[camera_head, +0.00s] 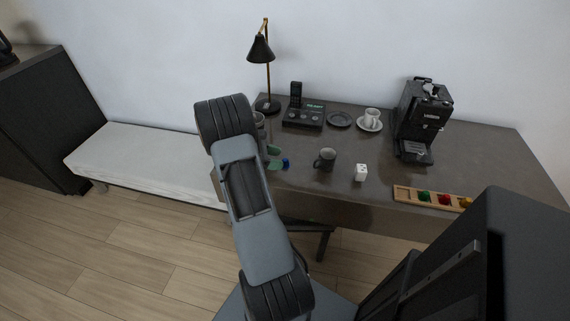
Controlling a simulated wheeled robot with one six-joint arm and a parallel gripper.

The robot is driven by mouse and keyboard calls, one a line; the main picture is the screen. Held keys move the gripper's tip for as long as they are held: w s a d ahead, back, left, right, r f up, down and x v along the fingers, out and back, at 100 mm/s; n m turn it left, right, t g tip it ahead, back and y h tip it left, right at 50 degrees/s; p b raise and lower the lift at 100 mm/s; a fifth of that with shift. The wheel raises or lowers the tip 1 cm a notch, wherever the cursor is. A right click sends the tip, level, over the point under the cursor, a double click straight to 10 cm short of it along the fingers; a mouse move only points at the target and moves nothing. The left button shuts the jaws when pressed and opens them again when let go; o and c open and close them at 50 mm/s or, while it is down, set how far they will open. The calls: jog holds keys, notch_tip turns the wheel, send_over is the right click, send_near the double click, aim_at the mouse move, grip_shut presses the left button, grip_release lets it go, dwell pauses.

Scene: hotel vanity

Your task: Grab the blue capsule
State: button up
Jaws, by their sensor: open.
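The blue capsule (286,162) is a small dark-blue piece near the front left of the table (480,150). It lies at the right edge of a pale green curved item (273,153), partly hidden by my arm; I cannot tell whether they touch. My arm crosses the view left of the capsule. My gripper does not show; it seems hidden behind my arm links. A wooden holder (403,193) at the table's front right bears a green capsule (424,197), a red capsule (443,199) and a yellow one (466,202).
A dark mug (325,158) and a white cube (361,172) stand right of the capsule. Behind are a lamp (261,50), a black phone (303,116), a dark plate (339,120), a white cup (371,115) and a coffee machine (420,120). A white bench (150,160) is at left.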

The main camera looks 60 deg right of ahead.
jog(key=shift+x, duration=1.45)
jog(key=shift+c, duration=0.3)
jog(key=c, duration=1)
jog(key=shift+o, duration=0.2)
